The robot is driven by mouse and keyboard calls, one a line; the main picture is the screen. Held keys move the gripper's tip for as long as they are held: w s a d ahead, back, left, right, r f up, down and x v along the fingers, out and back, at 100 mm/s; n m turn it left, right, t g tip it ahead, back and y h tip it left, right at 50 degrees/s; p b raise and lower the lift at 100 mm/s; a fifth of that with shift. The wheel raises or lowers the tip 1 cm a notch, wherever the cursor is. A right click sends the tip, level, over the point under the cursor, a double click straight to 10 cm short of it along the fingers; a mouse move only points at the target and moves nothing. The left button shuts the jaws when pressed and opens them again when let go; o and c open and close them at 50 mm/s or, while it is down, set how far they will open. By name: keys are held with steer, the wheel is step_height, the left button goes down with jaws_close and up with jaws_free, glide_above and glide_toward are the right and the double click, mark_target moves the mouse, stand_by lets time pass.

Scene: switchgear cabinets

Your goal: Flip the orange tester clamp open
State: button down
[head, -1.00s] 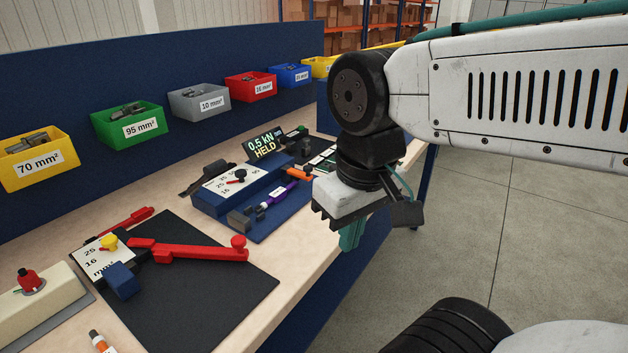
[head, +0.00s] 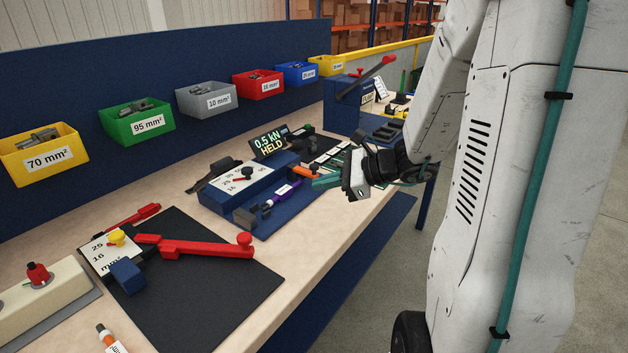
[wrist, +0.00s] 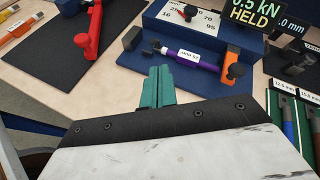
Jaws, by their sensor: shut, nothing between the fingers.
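The tester is a dark blue bench unit (head: 240,188) with a dial plate. Its orange clamp (head: 305,172) sits at the right end of a purple sleeved piece (head: 283,193) and also shows in the wrist view (wrist: 231,64), with a black round knob on it. My gripper (head: 322,182) has teal fingers, closed together and empty, pointing left at the tester. In the wrist view the fingertips (wrist: 160,82) are on the near side of the purple piece, left of and apart from the orange clamp. In the head view the fingers overlap the tester's near right edge.
A display (head: 269,143) reading 0.5 kN HELD stands behind the tester. A red-handled tool (head: 205,247) lies on a black mat (head: 200,300) at front left. Coloured bins (head: 137,122) line the back panel. Handled tools (wrist: 290,130) lie right of my gripper.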

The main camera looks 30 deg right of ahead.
mark_target(325, 193)
steer(key=d+f+m+t+h, duration=0.1)
steer(key=d+m, duration=0.1)
steer(key=d, duration=0.1)
steer(key=w+d+f+m+t+h, duration=0.1)
steer(key=d+f+m, duration=0.1)
steer(key=d+m, duration=0.1)
steer(key=d+f+m+t+h, duration=0.1)
steer(key=d+f+m, duration=0.1)
steer(key=d, duration=0.3)
steer(key=shift+w+d+m+h, duration=0.15)
steer(key=shift+m+h, duration=0.15)
steer(key=shift+h, duration=0.1)
steer(key=x, duration=1)
steer(key=shift+w+r, duration=0.1)
steer(key=shift+r, duration=0.05)
steer(key=shift+r, duration=0.1)
